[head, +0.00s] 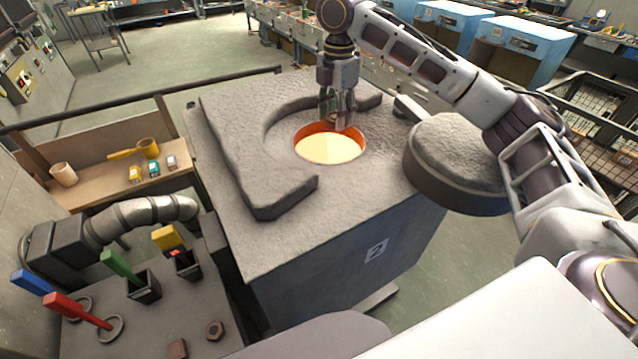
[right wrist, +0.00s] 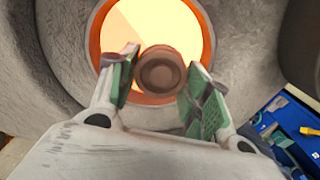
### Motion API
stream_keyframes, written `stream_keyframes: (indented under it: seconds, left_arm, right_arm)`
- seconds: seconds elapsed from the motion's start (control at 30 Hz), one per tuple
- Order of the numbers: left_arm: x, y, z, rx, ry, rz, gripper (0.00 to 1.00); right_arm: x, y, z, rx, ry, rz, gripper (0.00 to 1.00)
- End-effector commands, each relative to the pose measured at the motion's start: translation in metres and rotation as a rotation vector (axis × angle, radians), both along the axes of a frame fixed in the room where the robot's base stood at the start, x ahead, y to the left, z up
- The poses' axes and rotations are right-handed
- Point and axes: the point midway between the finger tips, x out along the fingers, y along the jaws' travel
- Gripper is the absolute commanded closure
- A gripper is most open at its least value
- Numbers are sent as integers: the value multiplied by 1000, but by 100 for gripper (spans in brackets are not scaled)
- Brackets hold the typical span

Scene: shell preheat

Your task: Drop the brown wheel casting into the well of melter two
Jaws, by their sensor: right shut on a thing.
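Melter two (head: 330,235) is a grey block with a "2" plate on its front. Its round well (head: 328,148) is uncovered and glows orange and yellow. My right gripper (head: 338,122) points down over the back edge of the well. It is shut on the brown wheel casting (right wrist: 161,70), which sits between the green finger pads in the right wrist view. There the glowing well (right wrist: 125,35) lies behind the casting. In the head view the fingers mostly hide the casting. My left gripper is not in view.
A thick round lid (head: 455,155) sits swung out at the melter's right. A raised curved wall borders the well. At lower left, a grey table (head: 135,335) holds coloured-handled tools and small brown castings. A wooden bench (head: 100,190) stands behind it.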

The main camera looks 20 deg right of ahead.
Motion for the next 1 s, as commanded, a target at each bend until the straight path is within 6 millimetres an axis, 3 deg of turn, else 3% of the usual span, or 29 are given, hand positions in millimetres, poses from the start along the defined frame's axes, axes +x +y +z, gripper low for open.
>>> stream_keyframes:
  seconds: [0.37,0.4,0.6,1.0]
  left_arm:
    - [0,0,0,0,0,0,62]
    - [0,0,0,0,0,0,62]
    - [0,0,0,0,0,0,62]
    - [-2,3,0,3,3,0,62]
  right_arm:
    - [0,0,-3,1,-1,-1,79]
    - [0,0,-3,1,-1,-1,51]
    - [0,0,-3,1,-1,-1,27]
    - [0,0,-2,1,0,0,27]
